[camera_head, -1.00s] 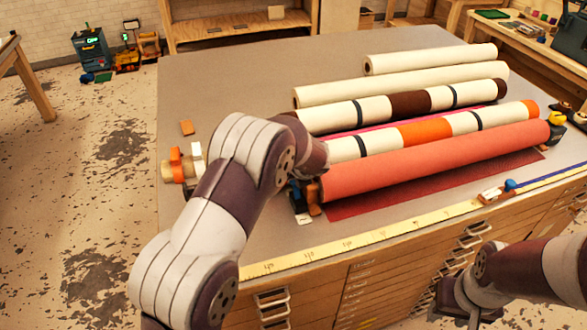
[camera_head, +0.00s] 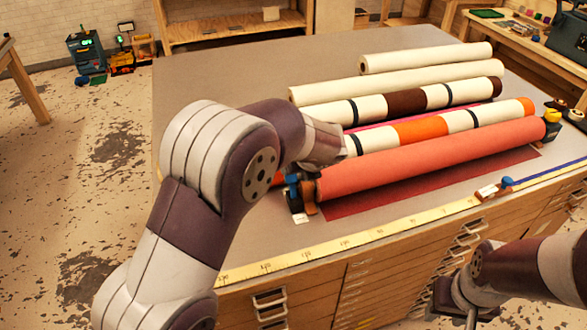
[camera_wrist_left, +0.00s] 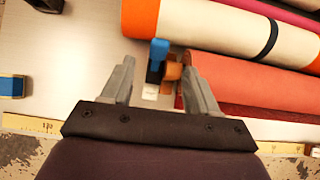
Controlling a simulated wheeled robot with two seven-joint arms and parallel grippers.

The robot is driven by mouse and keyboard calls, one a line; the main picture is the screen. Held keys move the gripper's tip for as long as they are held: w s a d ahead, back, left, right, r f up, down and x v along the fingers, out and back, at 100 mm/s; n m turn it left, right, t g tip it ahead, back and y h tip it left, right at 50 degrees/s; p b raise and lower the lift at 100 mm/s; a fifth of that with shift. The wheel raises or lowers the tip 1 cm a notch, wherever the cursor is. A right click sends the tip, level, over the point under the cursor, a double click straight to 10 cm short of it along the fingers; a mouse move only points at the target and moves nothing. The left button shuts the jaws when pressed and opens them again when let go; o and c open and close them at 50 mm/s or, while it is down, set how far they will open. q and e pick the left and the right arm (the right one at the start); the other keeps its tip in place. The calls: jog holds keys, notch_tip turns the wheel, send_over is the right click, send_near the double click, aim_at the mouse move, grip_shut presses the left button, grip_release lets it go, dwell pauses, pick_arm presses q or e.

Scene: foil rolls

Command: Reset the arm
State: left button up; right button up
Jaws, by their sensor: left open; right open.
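My left arm reaches in from the left over the worktable (camera_head: 240,75). Its gripper is hidden behind its own wrist in the head view. In the left wrist view the left gripper (camera_wrist_left: 158,82) is open, its two fingers apart with nothing held. A small blue and black piece (camera_wrist_left: 157,58) and an orange-brown block (camera_wrist_left: 173,71) show beyond and between the fingertips, beside the end of the coral roll (camera_wrist_left: 255,80). My right gripper (camera_head: 446,298) is low at the right, in front of the drawers, open and apart from the rolls.
Several rolls lie side by side on the table: the coral roll (camera_head: 430,160) nearest, then an orange-and-white banded roll (camera_head: 420,130), a brown-and-white banded roll (camera_head: 405,102) and cream rolls behind. A yellow measuring tape (camera_head: 345,243) runs along the front edge. The table's back left is clear.

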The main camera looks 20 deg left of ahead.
pick_arm(q)
jog(key=shift+s+d+r, duration=0.25)
jog(key=shift+s+r, duration=0.1)
jog(key=shift+r, duration=0.2)
jog(key=s+d+f+m+h, duration=0.2)
jog(key=s+d+m+h, duration=0.1)
jog(key=m, duration=1.2)
jog(key=s+d+f+m+h, duration=0.2)
jog(key=s+d+m+h, duration=0.15)
jog(key=m, duration=1.15)
jog(key=s+a+f+m+g+y, duration=0.1)
jog(key=s+a+m+g, duration=0.1)
jog(key=s+a+m, duration=0.3)
jog(key=s+a+f+m+g+y, duration=0.1)
jog(key=s+a+f+m+g, duration=0.1)
jog(key=s+a+m, duration=0.3)
jog(key=s+m+g, duration=0.1)
jog(key=s+m, duration=0.2)
jog(key=s, duration=0.4)
jog(key=shift+s, duration=0.2)
